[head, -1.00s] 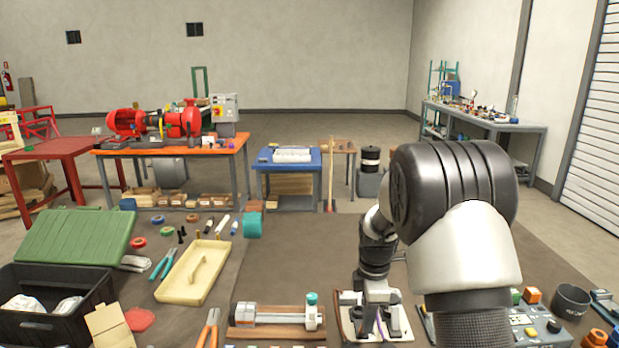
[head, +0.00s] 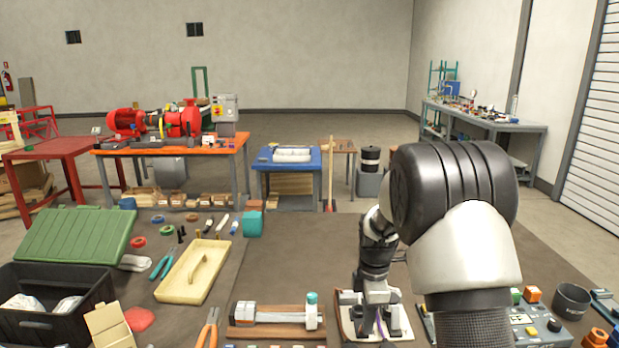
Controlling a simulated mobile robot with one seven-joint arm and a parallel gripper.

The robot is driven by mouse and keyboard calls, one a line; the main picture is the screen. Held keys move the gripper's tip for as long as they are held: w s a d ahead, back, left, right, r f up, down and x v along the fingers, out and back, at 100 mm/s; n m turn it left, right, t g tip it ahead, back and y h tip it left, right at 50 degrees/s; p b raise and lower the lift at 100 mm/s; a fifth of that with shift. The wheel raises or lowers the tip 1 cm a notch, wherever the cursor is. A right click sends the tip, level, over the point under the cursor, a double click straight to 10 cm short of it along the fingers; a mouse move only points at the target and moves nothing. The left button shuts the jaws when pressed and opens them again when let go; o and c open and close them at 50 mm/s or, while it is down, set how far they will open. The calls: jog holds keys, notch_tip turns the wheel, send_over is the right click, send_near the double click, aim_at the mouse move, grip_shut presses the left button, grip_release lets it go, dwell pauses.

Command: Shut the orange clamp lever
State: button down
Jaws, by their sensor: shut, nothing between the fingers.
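My gripper (head: 372,326) points down over a small pale fixture on a wood-edged base plate (head: 400,330) at the bottom centre of the head view. Its fingers are small here, and they are shut with nothing held. I cannot make out an orange clamp lever; the gripper and arm hide much of that fixture. A purple strip shows by the fingertips. I cannot tell whether the fingers touch the fixture.
Left of the gripper, a grey cylinder fixture (head: 275,316) with a teal knob lies on a wooden base. Orange-handled pliers (head: 209,330) and a cream tray (head: 194,272) lie further left. A control box (head: 530,325) and a dark cup (head: 571,300) stand right.

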jog(key=shift+f+b, duration=0.7)
jog(key=shift+f, duration=0.6)
jog(key=shift+w, duration=0.2)
jog(key=shift+w+p, duration=0.5)
jog(key=shift+w, duration=1.35)
jog(key=shift+s+r+p, duration=0.25)
jog(key=shift+r+p, duration=0.7)
jog(key=shift+r, duration=0.6)
jog(key=shift+s+r+p, duration=0.2)
jog(key=shift+r+p, duration=0.7)
jog(key=shift+r, duration=0.6)
